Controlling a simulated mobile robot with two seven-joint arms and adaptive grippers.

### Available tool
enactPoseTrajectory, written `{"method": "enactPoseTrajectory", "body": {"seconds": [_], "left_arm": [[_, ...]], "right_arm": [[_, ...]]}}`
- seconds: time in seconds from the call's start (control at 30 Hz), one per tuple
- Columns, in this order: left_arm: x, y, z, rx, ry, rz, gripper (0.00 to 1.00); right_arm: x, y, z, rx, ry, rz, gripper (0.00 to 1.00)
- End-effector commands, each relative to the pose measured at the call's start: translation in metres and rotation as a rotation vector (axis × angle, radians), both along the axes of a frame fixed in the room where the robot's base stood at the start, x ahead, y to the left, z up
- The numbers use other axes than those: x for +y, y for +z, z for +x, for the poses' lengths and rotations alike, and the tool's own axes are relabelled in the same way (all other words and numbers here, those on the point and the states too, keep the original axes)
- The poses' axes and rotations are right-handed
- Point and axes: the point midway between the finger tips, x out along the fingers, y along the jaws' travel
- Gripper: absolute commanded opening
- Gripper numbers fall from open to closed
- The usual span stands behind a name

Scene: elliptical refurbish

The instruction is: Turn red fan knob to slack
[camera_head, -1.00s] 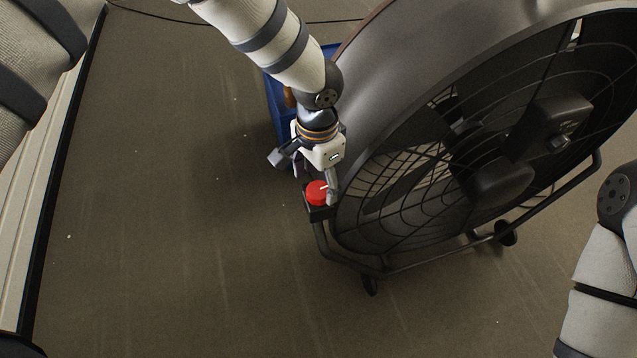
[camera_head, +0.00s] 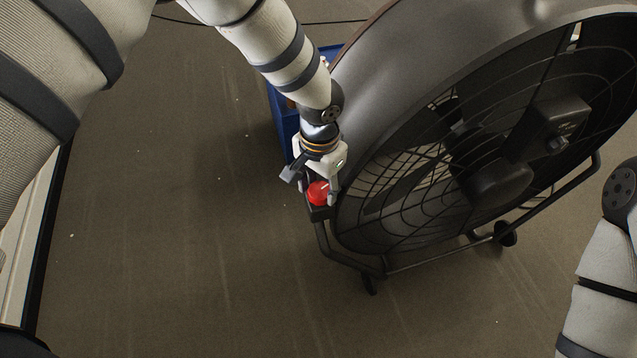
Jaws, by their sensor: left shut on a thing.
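The red fan knob (camera_head: 318,193) sits on top of a small dark box on the frame at the left side of the large drum fan (camera_head: 400,85). A pale pointer mark shows on the knob. My left gripper (camera_head: 319,190) comes down from above and is shut on the knob, one finger at its left and one at its right. The gripper hides the back part of the knob. My right arm shows at the right edge, but its gripper is out of view.
A blue crate (camera_head: 282,112) stands behind my left forearm, beside the fan. The fan's tubular stand (camera_head: 440,256) with wheels runs along its lower front. The floor left of the fan is clear. A dark cable lies at the back.

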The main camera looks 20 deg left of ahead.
Motion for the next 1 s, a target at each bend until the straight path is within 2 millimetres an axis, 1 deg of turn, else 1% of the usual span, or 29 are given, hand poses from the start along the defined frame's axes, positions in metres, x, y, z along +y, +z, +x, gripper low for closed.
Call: {"method": "enactPoseTrajectory", "body": {"seconds": [0.03, 0.17, 0.43, 0.47, 0.5, 0.53, 0.87, 0.97, 1.0], "left_arm": [[0.0, 0.004, 0.0005, -0.004, 0.051, 0.002, 0.14], [-0.0003, 0.0018, 0.0001, -0.001, 0.149, 0.0, 0.14], [-0.0005, 0.0002, -0.0002, 0.0, 0.161, -0.001, 0.14], [-0.0005, 0.0002, -0.0002, 0.0, 0.161, -0.001, 0.47], [-0.0005, 0.0002, -0.0002, 0.0, 0.161, -0.001, 0.56], [-0.0004, 0.0002, -0.0002, 0.0, 0.16, -0.001, 0.62], [-0.0006, -0.0001, -0.0001, 0.001, 0.148, -0.002, 0.62], [-0.0005, -0.0026, -0.0015, 0.007, 0.069, -0.003, 0.62], [-0.0002, -0.004, -0.0017, 0.008, 0.009, -0.004, 0.62]], "right_arm": [[0.0, 0.0041, 0.0039, -0.013, 0.0, 0.0, 0.4], [0.0001, 0.0057, 0.0055, -0.018, -0.001, 0.0, 0.4], [0.0002, 0.0051, 0.0047, -0.016, -0.001, 0.0, 0.4], [0.0001, 0.0051, 0.0047, -0.016, -0.001, 0.0, 0.4], [0.0001, 0.0051, 0.0047, -0.016, -0.001, 0.0, 0.4], [0.0001, 0.0051, 0.0047, -0.016, -0.001, 0.0, 0.4], [0.0, 0.0046, 0.0042, -0.014, -0.001, 0.0, 0.4], [0.0, 0.0007, 0.0008, -0.002, -0.001, 0.0, 0.4], [0.0, -0.002, -0.0017, 0.006, -0.001, 0.0, 0.4]]}}
